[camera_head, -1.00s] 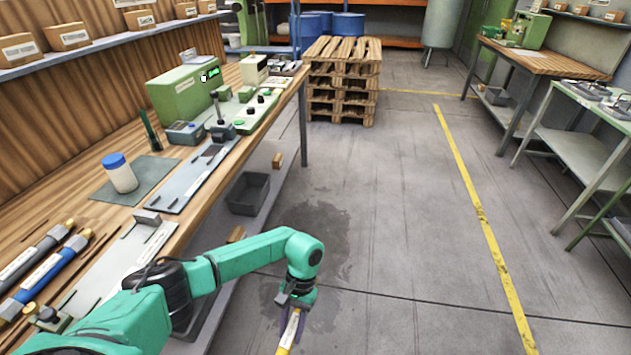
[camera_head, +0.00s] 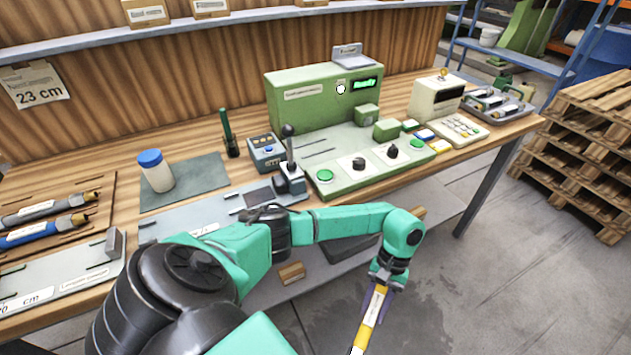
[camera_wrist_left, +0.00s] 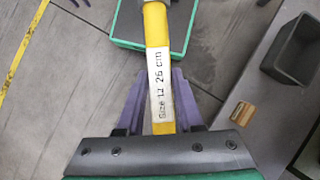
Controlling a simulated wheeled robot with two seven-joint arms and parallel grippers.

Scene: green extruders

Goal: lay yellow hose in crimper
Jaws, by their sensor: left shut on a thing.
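My left gripper (camera_head: 379,285) is shut on the yellow hose (camera_head: 371,312) and holds it tilted over the floor, in front of the bench. In the left wrist view the hose (camera_wrist_left: 157,35) runs up between the purple fingers of the gripper (camera_wrist_left: 156,80), with a white label reading "Size 12 26 cm". The hose's far end is cut off there. The green crimper (camera_head: 300,95) stands at the back of the bench, its display reading "Ready". Two green blocks (camera_head: 387,130) sit apart on its pale bed. I see no hose in it. My right gripper is out of view.
The bench edge (camera_head: 440,173) lies between gripper and crimper. A lever tool (camera_head: 290,178), a white bottle with blue cap (camera_head: 157,172) and grey and blue hoses (camera_head: 40,232) are on the bench. Pallets (camera_head: 590,150) stand right. A dark bin (camera_wrist_left: 295,48) sits on the lower shelf.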

